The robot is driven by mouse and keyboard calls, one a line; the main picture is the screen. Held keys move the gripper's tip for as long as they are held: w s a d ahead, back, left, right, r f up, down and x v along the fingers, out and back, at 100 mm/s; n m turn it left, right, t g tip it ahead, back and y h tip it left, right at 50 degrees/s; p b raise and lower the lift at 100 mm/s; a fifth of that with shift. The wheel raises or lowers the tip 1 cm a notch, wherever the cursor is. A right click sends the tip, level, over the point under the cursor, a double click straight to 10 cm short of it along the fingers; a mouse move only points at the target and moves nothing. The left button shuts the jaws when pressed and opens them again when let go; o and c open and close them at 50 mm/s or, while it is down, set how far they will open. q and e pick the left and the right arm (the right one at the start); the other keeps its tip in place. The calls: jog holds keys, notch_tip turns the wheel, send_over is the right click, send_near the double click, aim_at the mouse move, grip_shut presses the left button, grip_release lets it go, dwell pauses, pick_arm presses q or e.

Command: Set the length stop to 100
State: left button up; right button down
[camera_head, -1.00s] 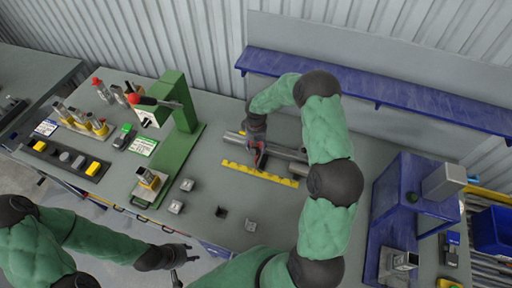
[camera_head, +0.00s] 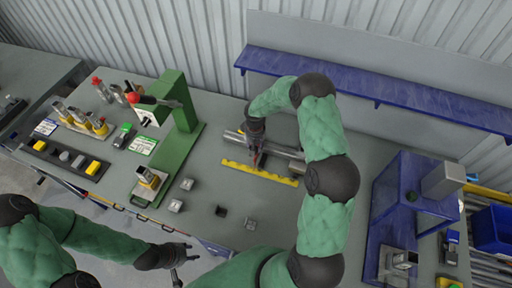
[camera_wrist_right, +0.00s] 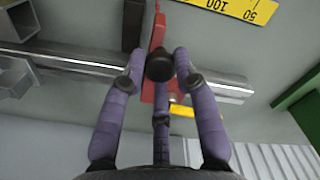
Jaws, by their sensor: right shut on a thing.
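The length stop is a red piece with a black knob (camera_wrist_right: 160,65) on a grey rail (camera_wrist_right: 225,90). Its narrow red pointer (camera_wrist_right: 158,30) reaches toward the yellow scale (camera_wrist_right: 235,8). The wrist view shows the marks 50 and 100 upside down; the pointer is left of the 100 there, and the scale is cut off at the top. My right gripper (camera_wrist_right: 155,80) is shut on the knob. In the head view the right gripper (camera_head: 256,150) partly hides the stop above the scale (camera_head: 262,173). My left gripper (camera_head: 188,262) is open and empty at the table's front edge.
A green press (camera_head: 180,130) stands left of the rail, and a blue frame (camera_head: 405,205) stands on the right. Small grey blocks (camera_head: 176,205) and a square hole (camera_head: 221,211) lie in front of the scale. A blue shelf (camera_head: 370,88) runs behind.

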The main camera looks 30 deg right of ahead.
jog(key=w+a+b, duration=0.3)
jog(key=w+a, duration=0.1)
jog(key=w, duration=0.1)
jog(key=shift+w+a, duration=0.35)
jog(key=shift+a, duration=0.05)
jog(key=c, duration=0.9)
grip_release()
jog(key=shift+c, duration=0.2)
jog(key=shift+r, duration=0.1)
notch_tip(320, 180, up, 12)
jog(key=shift+f, duration=0.2)
